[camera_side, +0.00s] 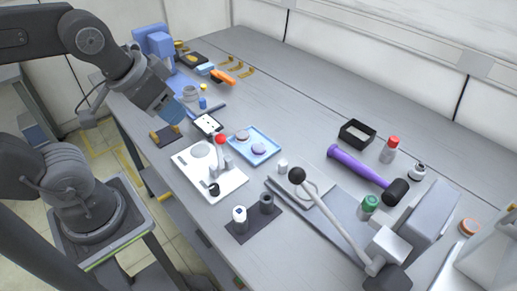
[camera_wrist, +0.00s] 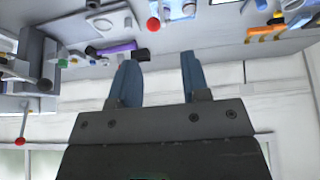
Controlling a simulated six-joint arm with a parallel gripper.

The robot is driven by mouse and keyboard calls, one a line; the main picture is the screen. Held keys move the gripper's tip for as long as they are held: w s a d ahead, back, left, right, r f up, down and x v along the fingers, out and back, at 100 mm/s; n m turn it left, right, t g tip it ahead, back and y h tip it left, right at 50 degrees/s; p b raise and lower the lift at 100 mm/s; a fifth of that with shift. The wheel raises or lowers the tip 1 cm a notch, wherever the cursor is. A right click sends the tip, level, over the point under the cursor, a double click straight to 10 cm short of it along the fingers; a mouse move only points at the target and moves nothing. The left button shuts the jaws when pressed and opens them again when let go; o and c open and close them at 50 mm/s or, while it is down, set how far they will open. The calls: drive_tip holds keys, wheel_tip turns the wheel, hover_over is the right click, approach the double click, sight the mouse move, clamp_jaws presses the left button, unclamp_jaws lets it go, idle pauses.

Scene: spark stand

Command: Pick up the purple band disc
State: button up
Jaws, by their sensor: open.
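A small blue tray (camera_side: 268,158) lies on the grey bench near the middle in the side view. Two small round discs lie in it: a pale purplish disc (camera_side: 258,149) and a greyer, brownish disc (camera_side: 242,137). The purplish one looks like the purple band disc, but its band is too small to make out. My gripper (camera_side: 174,113) is open and empty, above the bench's near edge, left of the tray and apart from it. Its two blue fingers (camera_wrist: 158,68) stand apart in the wrist view. The wrist view shows the bench upside down along its top, with the discs unclear.
A white plate (camera_side: 230,184) with a red-knobbed lever (camera_side: 220,140) stands just in front of the tray. A black-knobbed lever press (camera_side: 335,220), a purple-handled mallet (camera_side: 355,165) and a black box (camera_side: 356,134) are to the right. The bench behind the tray is clear.

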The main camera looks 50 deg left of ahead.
drive_tip(key=shift+o, duration=0.4)
drive_tip(key=shift+o, duration=0.8)
